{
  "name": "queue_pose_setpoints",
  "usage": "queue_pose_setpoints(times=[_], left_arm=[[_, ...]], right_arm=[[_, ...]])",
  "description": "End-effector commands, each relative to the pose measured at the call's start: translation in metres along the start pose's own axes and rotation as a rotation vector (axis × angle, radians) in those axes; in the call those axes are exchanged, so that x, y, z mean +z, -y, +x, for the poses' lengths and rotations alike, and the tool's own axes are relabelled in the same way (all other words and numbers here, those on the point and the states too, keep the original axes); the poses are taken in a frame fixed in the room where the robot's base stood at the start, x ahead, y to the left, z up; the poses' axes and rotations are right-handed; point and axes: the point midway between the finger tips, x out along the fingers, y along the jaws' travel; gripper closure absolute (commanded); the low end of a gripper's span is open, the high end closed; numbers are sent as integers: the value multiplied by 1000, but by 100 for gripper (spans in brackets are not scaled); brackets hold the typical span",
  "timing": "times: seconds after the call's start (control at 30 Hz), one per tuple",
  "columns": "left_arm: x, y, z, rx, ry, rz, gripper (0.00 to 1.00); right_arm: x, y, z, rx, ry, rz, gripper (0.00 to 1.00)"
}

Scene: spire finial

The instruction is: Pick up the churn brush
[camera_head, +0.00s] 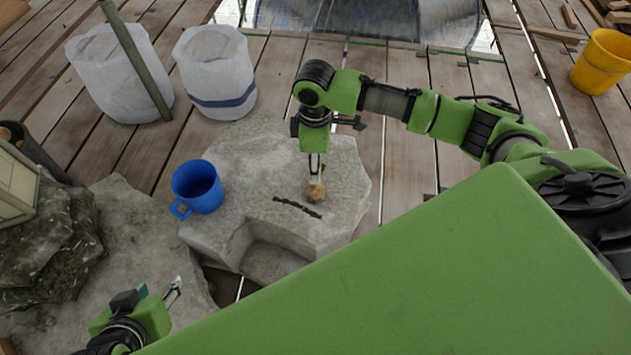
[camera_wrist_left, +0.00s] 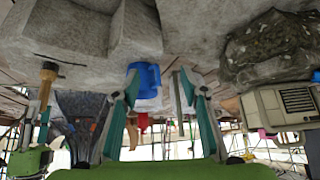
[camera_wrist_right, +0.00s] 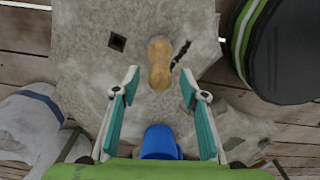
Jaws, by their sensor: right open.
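The churn brush, which I take to be the small tan wooden piece (camera_head: 316,191), is on the pale stone block (camera_head: 240,165). In the right wrist view the brush (camera_wrist_right: 159,63) shows waisted and lies centred between the fingers, slightly past their tips. My right gripper (camera_head: 315,172) points down over it with fingers apart; whether they touch it I cannot tell. In the left wrist view the brush (camera_wrist_left: 48,72) shows at the left edge, by the right gripper. My left gripper (camera_head: 176,289) is open and empty at lower left, away from the brush; its fingers also show in its wrist view (camera_wrist_left: 160,88).
A blue mug (camera_head: 197,187) stands on the block left of the brush. A dark, thin, jagged strip (camera_head: 297,207) lies beside the brush. White sacks (camera_head: 215,75) stand behind on the planks. A yellow bucket (camera_head: 602,62) is at far right. Rough rock (camera_head: 45,245) fills the left.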

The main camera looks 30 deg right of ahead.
Motion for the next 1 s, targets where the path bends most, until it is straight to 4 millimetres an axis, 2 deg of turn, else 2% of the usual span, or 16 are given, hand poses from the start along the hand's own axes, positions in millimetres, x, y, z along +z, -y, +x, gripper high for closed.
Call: queue_pose_setpoints(times=[0.17,0.4,0.6,0.83,0.9,1.0], left_arm=[[-37,-4,6,9,-159,3,60],[-85,-10,1,20,-360,6,60],[-102,-13,-4,25,-433,7,60],[-103,-13,-5,25,-437,7,60],[-103,-13,-5,25,-436,7,60],[-103,-13,-5,25,-435,7,60]], right_arm=[[0,0,15,-1,0,-1,60],[0,0,33,-1,0,0,60],[0,0,39,0,0,-1,60],[0,0,39,0,0,-1,60],[0,0,39,0,0,-1,78],[0,0,39,1,0,-1,100]])
